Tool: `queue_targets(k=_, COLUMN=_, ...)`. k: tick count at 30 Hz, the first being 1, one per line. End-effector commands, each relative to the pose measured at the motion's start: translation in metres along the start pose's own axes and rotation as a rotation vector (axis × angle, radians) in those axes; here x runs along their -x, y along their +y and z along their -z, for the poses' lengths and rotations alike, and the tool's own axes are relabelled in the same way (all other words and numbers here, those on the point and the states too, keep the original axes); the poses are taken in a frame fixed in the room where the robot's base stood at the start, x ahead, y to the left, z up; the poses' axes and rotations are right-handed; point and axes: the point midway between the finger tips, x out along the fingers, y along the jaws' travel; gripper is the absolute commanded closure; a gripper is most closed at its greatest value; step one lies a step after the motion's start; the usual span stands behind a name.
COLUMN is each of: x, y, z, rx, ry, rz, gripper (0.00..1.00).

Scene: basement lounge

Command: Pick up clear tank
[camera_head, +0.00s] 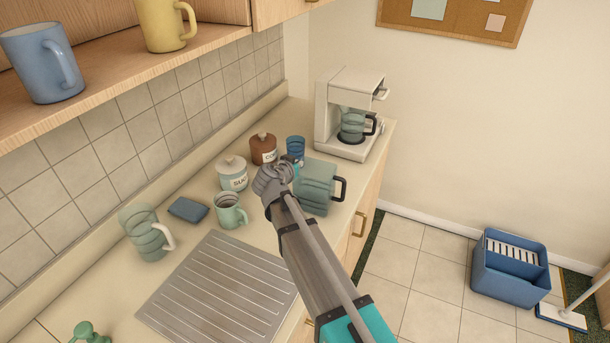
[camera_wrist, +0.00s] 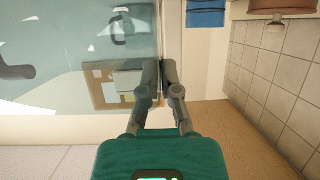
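The clear tank (camera_head: 316,183) is a see-through, teal-tinted, box-like container with a black handle on its right. It stands on the counter in front of the coffee machine. In the wrist view the tank (camera_wrist: 70,45) fills the upper left, large and close. My gripper (camera_head: 290,170) is at the tank's upper left edge in the head view. In the wrist view my gripper (camera_wrist: 158,66) has its fingers drawn nearly together with the tank's wall edge between the tips. One fingertip looks tinted through the clear wall. The exact contact is partly hidden in the head view.
The coffee machine (camera_head: 350,105) with a carafe stands behind the tank. A blue cup (camera_head: 295,147), a brown jar (camera_head: 263,148), a sugar jar (camera_head: 232,174) and a green mug (camera_head: 230,211) stand close to the left. The ribbed drainboard (camera_head: 220,295) is bare. A shelf (camera_head: 120,90) overhangs the left.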

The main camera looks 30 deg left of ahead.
Motion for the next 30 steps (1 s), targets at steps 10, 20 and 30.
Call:
queue_targets(k=10, x=0.004, y=0.0, z=0.011, rx=0.0, ry=0.0, rz=0.0, gripper=1.0)
queue_targets(k=20, x=0.022, y=0.003, z=0.037, rx=0.0, ry=0.0, rz=0.0, gripper=1.0)
queue_targets(k=30, x=0.066, y=0.013, z=0.061, rx=0.001, ry=0.001, rz=0.0, gripper=1.0)
